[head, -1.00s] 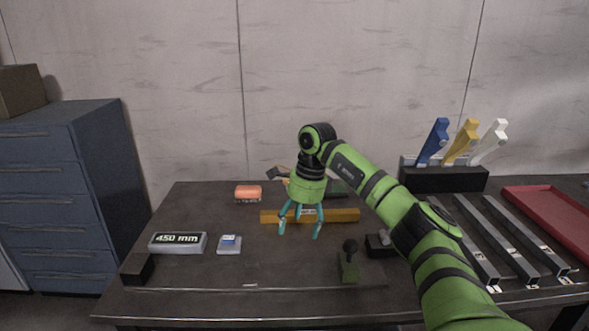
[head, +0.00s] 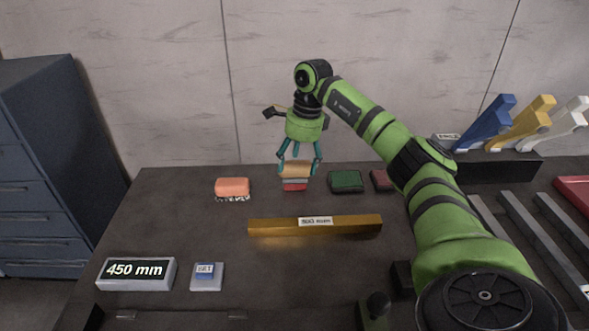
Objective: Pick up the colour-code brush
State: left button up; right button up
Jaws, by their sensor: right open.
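A small block with a tan top and a white and red lower part (head: 295,174) stands at the back middle of the table; it looks like a brush, though I cannot read any label on it. My right gripper (head: 298,169) points down at it, open, with one teal finger on each side of the block. I cannot tell whether the fingers touch it. The fingers hide part of its ends. My left gripper is not in view.
An orange block with a speckled base (head: 232,188) lies to the left; green (head: 346,181) and dark red (head: 381,180) blocks lie to the right. A brass bar (head: 315,227) lies in front. Blue, yellow and white pieces stand in a rack (head: 497,168).

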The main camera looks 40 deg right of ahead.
aim_at(293, 178)
jog(key=f, duration=0.5)
jog(key=shift+w+a+p, duration=0.25)
jog(key=shift+w+p, duration=0.15)
jog(key=c, duration=1.3)
